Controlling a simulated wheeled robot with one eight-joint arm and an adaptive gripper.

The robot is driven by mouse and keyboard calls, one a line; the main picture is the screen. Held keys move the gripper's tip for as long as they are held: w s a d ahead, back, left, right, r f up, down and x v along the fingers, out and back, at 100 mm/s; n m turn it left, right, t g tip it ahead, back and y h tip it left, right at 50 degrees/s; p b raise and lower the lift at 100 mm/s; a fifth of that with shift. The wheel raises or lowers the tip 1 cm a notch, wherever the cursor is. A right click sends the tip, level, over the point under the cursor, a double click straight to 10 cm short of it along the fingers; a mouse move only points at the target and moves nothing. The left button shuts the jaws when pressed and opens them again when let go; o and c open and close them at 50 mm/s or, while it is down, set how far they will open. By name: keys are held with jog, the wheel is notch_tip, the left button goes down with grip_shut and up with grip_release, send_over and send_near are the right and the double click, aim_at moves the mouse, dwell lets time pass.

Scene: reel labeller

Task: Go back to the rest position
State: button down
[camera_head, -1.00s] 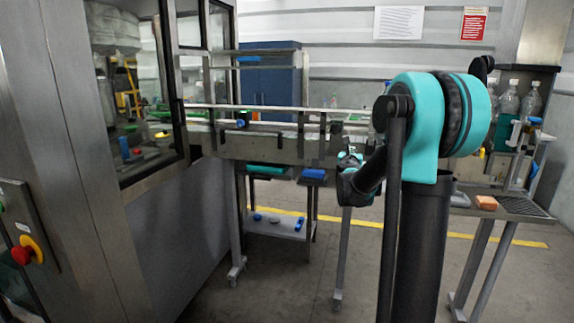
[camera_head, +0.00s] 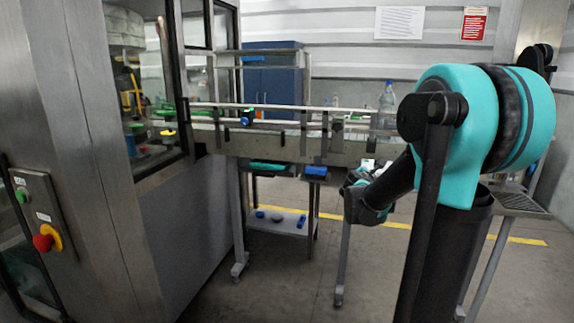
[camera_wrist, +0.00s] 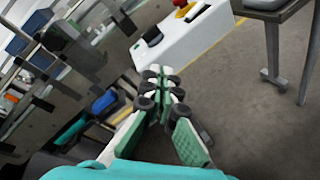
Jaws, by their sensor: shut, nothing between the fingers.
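My gripper (camera_wrist: 162,84) shows in the wrist view, its dark-jointed, green-padded fingers drawn together with nothing between them. It hangs in the air, pointing towards a white box with a red and yellow button (camera_wrist: 187,10). In the head view my teal and black arm fills the right side, with its forearm bent down and left to a dark wrist in front of the conveyor. The fingers cannot be made out there. No rest position is marked in either view.
The conveyor (camera_head: 283,145) runs from the machine's window to behind my arm. A shelf (camera_head: 275,222) with blue items stands below it. The steel machine cabinet (camera_head: 85,110) with an emergency stop (camera_head: 45,238) is at left. A side table (camera_head: 517,202) is at right. Floor between is clear.

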jog(key=s+a+f+m+g+y, duration=0.1)
jog(key=s+f+m+g, duration=0.2)
jog(key=s+f+m, duration=0.45)
jog(key=s+f+m+g+y, duration=0.15)
jog(key=s+f+m, duration=0.35)
jog(key=s, duration=0.5)
jog(key=s+a+f+m+g+y, duration=0.2)
jog(key=s+a+f+m, duration=0.2)
jog(key=s, duration=0.4)
jog(key=s+a+f+m+g+y, duration=0.2)
jog(key=s+a+f, duration=0.4)
jog(key=s, duration=0.3)
jog(key=shift+a+f+m+g+y, duration=0.15)
jog(key=shift+f+m+g+y, duration=0.4)
jog(key=shift+m, duration=0.7)
jog(key=shift+w, duration=0.1)
